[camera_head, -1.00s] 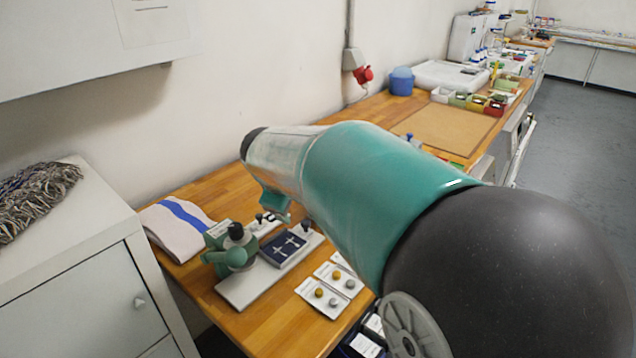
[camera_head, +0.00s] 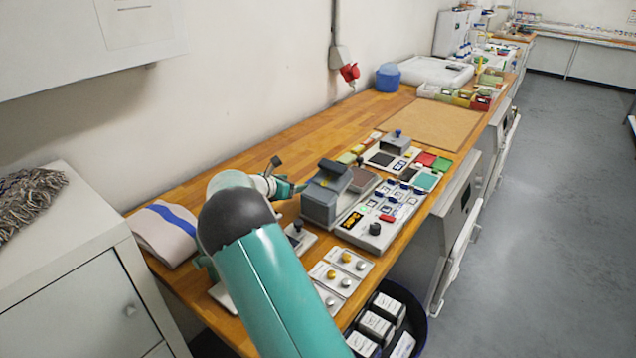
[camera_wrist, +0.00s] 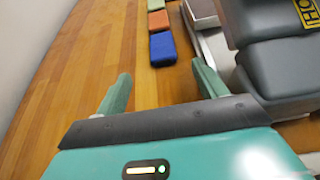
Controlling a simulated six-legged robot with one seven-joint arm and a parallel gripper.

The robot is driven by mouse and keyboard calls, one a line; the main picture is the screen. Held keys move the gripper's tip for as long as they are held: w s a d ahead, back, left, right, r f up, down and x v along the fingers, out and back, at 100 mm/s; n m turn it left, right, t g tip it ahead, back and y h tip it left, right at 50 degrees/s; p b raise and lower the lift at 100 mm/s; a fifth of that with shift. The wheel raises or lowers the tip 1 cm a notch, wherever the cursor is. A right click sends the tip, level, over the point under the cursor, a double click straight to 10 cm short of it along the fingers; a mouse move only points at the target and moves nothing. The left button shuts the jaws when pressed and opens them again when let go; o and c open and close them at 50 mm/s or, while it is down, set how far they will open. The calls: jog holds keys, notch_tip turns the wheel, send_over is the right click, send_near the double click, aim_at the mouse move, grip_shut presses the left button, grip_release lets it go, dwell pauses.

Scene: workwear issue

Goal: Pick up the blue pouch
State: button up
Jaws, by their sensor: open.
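The blue pouch (camera_wrist: 162,48) shows as a small blue block on the wooden bench in the wrist view. It lies just ahead of my gripper (camera_wrist: 156,72), between the lines of the two teal fingers and nearer the right one. The fingers are apart with nothing between them. In the head view my gripper (camera_head: 284,187) is over the bench, left of a grey press. I cannot make out the blue pouch there; the press seems to hide it.
An orange block (camera_wrist: 158,20) lies just beyond the blue pouch, with a green one behind it. The grey press (camera_head: 322,197) stands close on the right. A folded cloth with a blue stripe (camera_head: 166,232) lies at the left. Bare wood is free on the pouch's left.

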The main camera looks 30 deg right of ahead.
jog(key=x, duration=0.8)
jog(key=shift+f, duration=0.1)
jog(key=shift+x, duration=2.65)
jog(key=shift+d, duration=0.1)
jog(key=c, duration=1.1)
jog(key=shift+o, duration=0.2)
jog(key=shift+r, duration=0.25)
notch_tip(320, 180, up, 18)
jog(key=shift+s+f, duration=0.1)
